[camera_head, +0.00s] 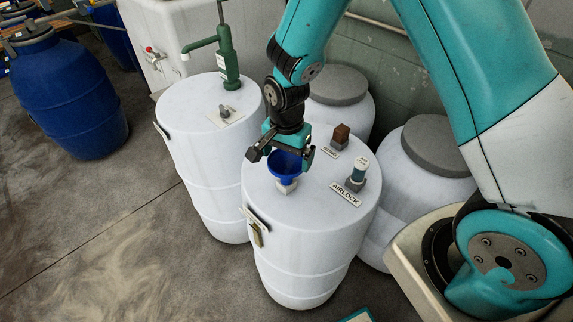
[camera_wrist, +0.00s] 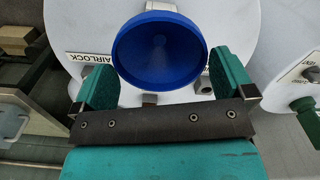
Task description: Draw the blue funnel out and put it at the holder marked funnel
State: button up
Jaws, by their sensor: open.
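The blue funnel (camera_head: 287,160) stands on top of the front white drum (camera_head: 300,250), in a pale fitting (camera_head: 287,186). My gripper (camera_head: 283,152) is over the funnel, its jaws open on either side of it. In the wrist view the funnel's round bowl (camera_wrist: 158,50) lies between and slightly beyond the two green fingers of my gripper (camera_wrist: 163,78), with gaps at both sides. No label reading funnel can be made out; a small grey holder with a plate (camera_head: 226,114) sits on the left drum, its lettering too small to read.
A green pump (camera_head: 226,60) rises from the left white drum (camera_head: 205,150). Other drums stand close behind; open floor lies left.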

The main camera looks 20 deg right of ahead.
notch_tip(320, 180, down, 6)
jog(key=shift+r+p, duration=0.1)
jog(key=shift+p, duration=0.35)
jog(key=c, duration=0.5)
jog(key=shift+r, duration=0.1)
notch_tip(320, 180, up, 20)
jog(key=b, duration=0.3)
